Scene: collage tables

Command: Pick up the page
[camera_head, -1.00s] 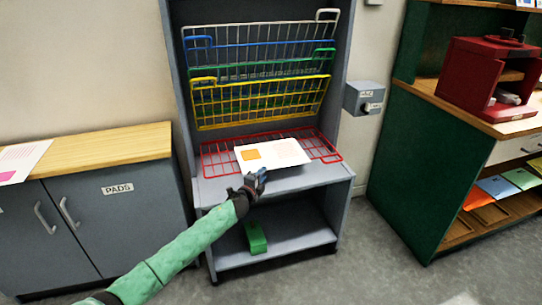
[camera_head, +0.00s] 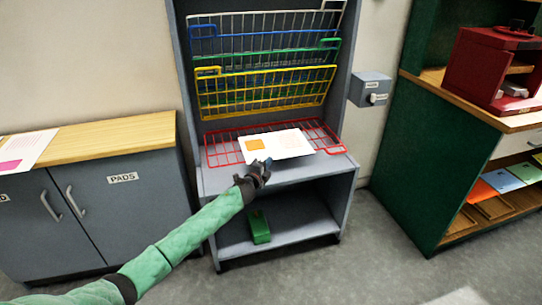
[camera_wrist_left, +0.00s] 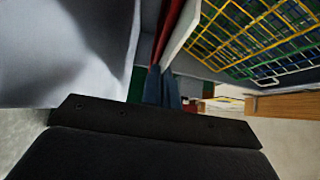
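The page (camera_head: 284,145) is a white sheet with an orange square and a block of faint print. It lies on the red wire rack (camera_head: 222,155), which is lowered flat above the grey shelf unit. My left gripper (camera_head: 266,163) is at the front edge of the page, fingers pointing toward it. In the left wrist view the two bluish fingers (camera_wrist_left: 163,86) are close together, with the page's pale edge (camera_wrist_left: 182,32) running down to their tips. Whether they pinch the page cannot be told. My right gripper is not in view.
Yellow (camera_head: 265,103), green and blue wire racks hang tilted up behind the page. A green object (camera_head: 259,227) stands on the lower shelf. A PADS cabinet (camera_head: 95,220) is at left and a green bookcase (camera_head: 440,165) at right. Floor in front is clear.

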